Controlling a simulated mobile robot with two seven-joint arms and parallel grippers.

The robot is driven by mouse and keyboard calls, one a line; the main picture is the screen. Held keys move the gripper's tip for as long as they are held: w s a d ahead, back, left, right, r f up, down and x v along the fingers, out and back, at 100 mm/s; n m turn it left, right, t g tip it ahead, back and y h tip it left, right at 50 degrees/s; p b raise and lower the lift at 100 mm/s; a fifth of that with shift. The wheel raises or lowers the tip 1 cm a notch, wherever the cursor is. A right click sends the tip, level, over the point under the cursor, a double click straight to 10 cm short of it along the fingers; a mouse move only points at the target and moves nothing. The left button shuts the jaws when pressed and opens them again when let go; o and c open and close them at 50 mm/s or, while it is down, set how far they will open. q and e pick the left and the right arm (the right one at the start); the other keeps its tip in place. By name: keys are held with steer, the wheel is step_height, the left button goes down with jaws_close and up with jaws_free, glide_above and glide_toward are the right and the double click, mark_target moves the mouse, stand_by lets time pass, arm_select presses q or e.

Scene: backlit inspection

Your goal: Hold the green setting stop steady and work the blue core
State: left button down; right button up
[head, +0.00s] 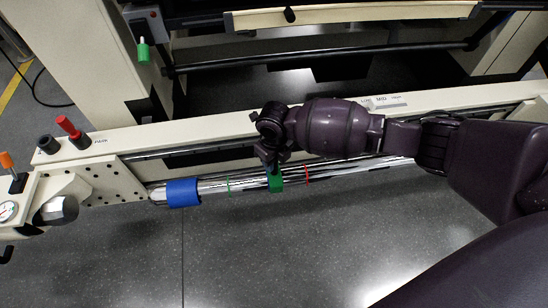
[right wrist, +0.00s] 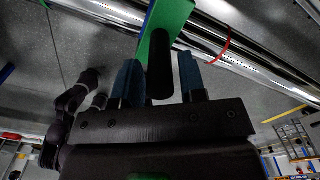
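The green setting stop (head: 275,183) sits on a shiny horizontal rod (head: 335,172), between a thin green ring and a thin red ring. The blue core (head: 183,192) is a sleeve around the rod's left end, with nothing of mine at it. My right gripper (head: 268,158) is at the stop from above. In the right wrist view its two blue fingers (right wrist: 159,78) stand apart on either side of a black knob (right wrist: 160,65). The knob projects from the green stop (right wrist: 175,14), and gaps show beside it. My left gripper is not seen in the head view.
A cream beam (head: 190,132) runs behind the rod. A panel with a gauge (head: 8,211) and an orange-topped switch is at far left. Floor in front of the rod is clear.

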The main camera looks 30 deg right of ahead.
jaws_close()
steer(key=shift+s+f, duration=0.1)
steer(key=shift+f, duration=0.05)
stand_by(1.0)
